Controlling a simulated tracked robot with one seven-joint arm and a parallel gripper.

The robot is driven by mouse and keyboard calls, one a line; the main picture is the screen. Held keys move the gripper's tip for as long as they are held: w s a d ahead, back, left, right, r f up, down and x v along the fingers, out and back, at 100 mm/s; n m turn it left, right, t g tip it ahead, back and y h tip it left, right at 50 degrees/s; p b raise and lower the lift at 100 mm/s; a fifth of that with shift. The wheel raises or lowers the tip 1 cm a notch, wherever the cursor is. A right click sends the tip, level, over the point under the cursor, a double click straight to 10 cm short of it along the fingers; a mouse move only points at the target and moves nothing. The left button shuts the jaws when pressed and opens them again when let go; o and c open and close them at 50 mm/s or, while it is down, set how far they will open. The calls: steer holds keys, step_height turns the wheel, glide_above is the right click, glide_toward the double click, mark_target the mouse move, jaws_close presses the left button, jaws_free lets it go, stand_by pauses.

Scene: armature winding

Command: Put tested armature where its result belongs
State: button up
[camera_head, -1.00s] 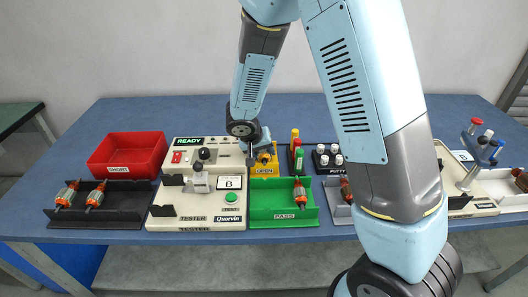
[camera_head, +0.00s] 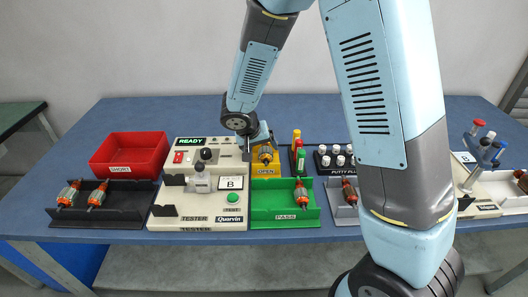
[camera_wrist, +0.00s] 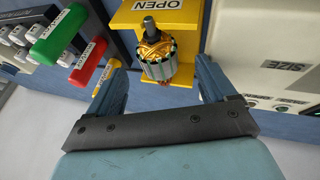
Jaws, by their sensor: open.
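An armature (camera_head: 265,153) with copper windings sits in the yellow OPEN tray (camera_head: 259,172) behind the green PASS tray (camera_head: 283,214). In the wrist view, the armature (camera_wrist: 157,55) lies between and ahead of my open fingers, with clear gaps on both sides, and the yellow tray (camera_wrist: 192,12) is behind it. My gripper (camera_head: 258,140) is just above the yellow tray, and its fingertips are small and partly hidden in the head view. The tester (camera_head: 205,211) shows READY and a B card.
A red SHORT bin (camera_head: 129,152) and a black rack (camera_head: 117,221) with two armatures stand left. The green tray holds one armature (camera_head: 301,193); a grey tray (camera_head: 341,206) holds another. Red, green and yellow sticks stand beside the yellow tray. The back of the table is clear.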

steer(key=v, duration=1)
steer(key=s+d+r+m+y, duration=0.1)
steer(key=s+d+r, duration=0.3)
steer(key=d+r, duration=0.3)
steer(key=s+d+r, duration=0.3)
steer(key=d+r, duration=0.3)
steer(key=d, duration=0.3)
steer(key=s+d+r+y, duration=0.1)
steer(key=s+d+r, duration=0.2)
steer(key=s, duration=0.3)
steer(key=s+d+r+t+y, duration=0.1)
steer(key=s+d+r, duration=0.1)
steer(key=s+d, duration=0.2)
steer(key=s, duration=0.3)
steer(key=shift+s+r+n, duration=0.25)
steer(key=shift+r+n, duration=0.05)
steer(key=shift+r, duration=0.1)
steer(key=shift+d, duration=0.15)
